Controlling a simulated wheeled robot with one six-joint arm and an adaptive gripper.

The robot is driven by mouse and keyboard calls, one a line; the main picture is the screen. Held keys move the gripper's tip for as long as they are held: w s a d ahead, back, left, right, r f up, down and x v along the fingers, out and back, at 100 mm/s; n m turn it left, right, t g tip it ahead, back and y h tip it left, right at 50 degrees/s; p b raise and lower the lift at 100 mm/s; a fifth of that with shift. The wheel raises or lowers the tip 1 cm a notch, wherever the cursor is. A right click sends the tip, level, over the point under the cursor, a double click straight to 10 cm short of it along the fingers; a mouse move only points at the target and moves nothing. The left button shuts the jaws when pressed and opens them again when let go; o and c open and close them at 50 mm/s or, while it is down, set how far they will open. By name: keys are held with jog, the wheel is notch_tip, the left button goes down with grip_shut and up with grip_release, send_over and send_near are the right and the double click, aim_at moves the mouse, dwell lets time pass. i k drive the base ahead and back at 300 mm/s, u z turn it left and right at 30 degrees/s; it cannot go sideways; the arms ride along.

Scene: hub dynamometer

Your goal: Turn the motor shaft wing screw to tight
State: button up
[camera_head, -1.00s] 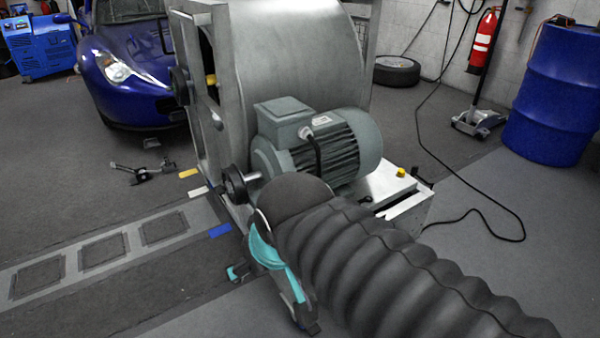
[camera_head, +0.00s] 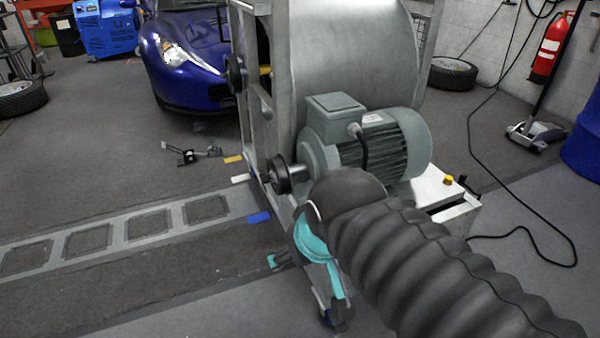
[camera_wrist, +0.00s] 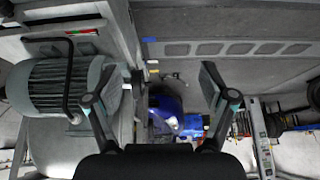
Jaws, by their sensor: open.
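The grey-green motor (camera_head: 385,150) sits on the dynamometer frame beside the large drum. Its shaft end carries a dark round pulley (camera_head: 279,175) on the left side. I cannot make out the wing screw in either view. My gripper (camera_wrist: 156,78) is open and empty, its two dark fingers spread wide. In the head view my gripper (camera_head: 308,285) hangs in front of and below the motor, apart from the pulley. The wrist view shows the motor (camera_wrist: 50,88) at the left, beside the left finger.
The metal drum (camera_head: 355,55) stands behind the motor. A pale control box (camera_head: 440,195) with a yellow button is at its right. A blue car (camera_head: 185,60) is behind, a black tool (camera_head: 190,154) lies on the floor. The floor at the left is mostly clear.

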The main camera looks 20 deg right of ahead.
aim_at(264, 178)
jog(key=z, duration=1.45)
jog(key=k, duration=1.05)
jog(key=u, duration=1.3)
jog(key=i, duration=0.5)
jog(key=u, duration=0.1)
